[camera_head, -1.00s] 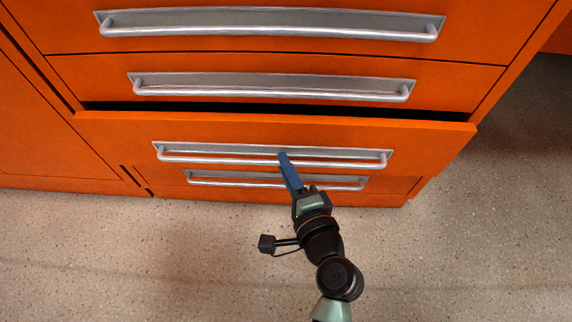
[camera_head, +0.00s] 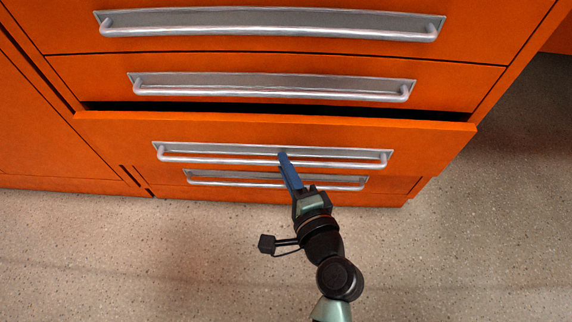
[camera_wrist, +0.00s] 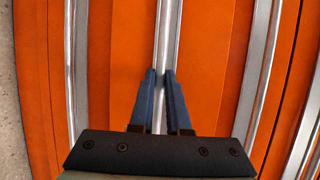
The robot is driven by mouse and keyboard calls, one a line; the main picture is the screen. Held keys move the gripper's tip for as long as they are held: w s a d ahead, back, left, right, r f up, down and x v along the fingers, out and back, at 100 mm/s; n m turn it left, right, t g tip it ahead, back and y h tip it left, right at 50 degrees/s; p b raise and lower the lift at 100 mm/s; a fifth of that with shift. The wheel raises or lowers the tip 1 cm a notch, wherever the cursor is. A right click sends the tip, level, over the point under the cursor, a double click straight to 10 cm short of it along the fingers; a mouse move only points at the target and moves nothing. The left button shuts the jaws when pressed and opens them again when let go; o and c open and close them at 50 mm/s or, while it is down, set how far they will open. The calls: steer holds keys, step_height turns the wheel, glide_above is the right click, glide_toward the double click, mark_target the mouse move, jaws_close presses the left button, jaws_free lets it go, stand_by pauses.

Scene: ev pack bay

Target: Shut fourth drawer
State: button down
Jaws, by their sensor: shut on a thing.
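One orange drawer (camera_head: 105,130) stands partly open, with a dark gap along its top edge; I take it to be the fourth drawer. Its long silver bar handle (camera_head: 215,159) runs across its front. My gripper (camera_head: 283,156) reaches this handle right of its middle, with its blue fingers. In the wrist view, the handle bar (camera_wrist: 163,45) runs between the two fingertips of my gripper (camera_wrist: 160,73), which are shut on it. The fingers hide a short part of the bar. The drawer's inside is too dark to see.
Two drawers above, with silver handles (camera_head: 270,24) and (camera_head: 270,87), look shut. Another handle (camera_head: 230,180) sits just below the open drawer. Speckled floor (camera_head: 150,260) in front is clear. An orange cabinet front (camera_head: 30,130) adjoins at the left.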

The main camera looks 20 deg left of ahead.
mark_target(287, 149)
steer(key=shift+w, duration=0.15)
steer(key=shift+w+a, duration=0.2)
steer(key=shift+w, duration=0.45)
steer(key=shift+w+a, duration=0.2)
steer(key=shift+w, duration=0.5)
steer(key=shift+w+a, duration=0.2)
steer(key=shift+w, duration=0.45)
steer(key=c, duration=0.9)
jaws_free()
steer(key=p+v, duration=0.5)
steer(key=v, duration=0.8)
